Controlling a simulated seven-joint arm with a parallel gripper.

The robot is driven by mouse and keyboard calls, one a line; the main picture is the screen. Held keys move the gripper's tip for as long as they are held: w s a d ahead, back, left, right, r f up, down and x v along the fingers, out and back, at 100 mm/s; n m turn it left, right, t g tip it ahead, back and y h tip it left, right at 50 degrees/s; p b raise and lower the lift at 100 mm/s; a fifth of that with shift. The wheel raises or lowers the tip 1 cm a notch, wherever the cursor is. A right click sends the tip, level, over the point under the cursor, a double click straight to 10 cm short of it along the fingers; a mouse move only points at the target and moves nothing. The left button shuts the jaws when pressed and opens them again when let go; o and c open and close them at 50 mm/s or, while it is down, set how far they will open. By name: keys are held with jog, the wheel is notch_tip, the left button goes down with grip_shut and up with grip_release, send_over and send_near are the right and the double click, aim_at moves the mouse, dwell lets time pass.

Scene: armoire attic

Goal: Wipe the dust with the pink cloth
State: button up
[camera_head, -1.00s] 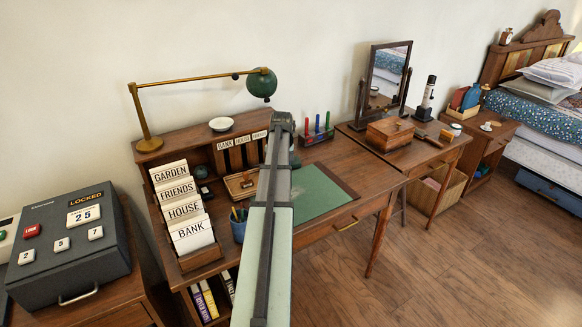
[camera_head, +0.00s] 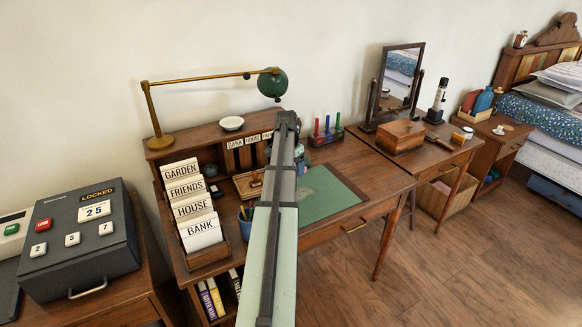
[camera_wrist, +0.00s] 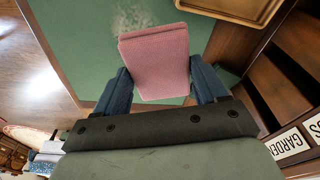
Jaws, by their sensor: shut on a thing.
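My gripper (camera_wrist: 160,82) is shut on the pink cloth (camera_wrist: 157,55), which looks like a folded pad between the two blue fingers in the wrist view. A pale grey patch of dust (camera_wrist: 131,17) shows on the green desk mat (camera_wrist: 85,50), just beyond the cloth's far edge. The cloth is over the mat; I cannot tell whether it touches it.
A wooden tray (camera_head: 248,184) and a blue pencil cup (camera_head: 246,225) stand left of my arm. Letter cards (camera_head: 187,205) stand at the desk's left. A pen rack (camera_head: 325,138) and a green-headed lamp (camera_head: 272,84) are behind. The mat's right part is clear.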

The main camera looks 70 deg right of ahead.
jog(key=m, duration=0.4)
jog(key=shift+g, duration=0.3)
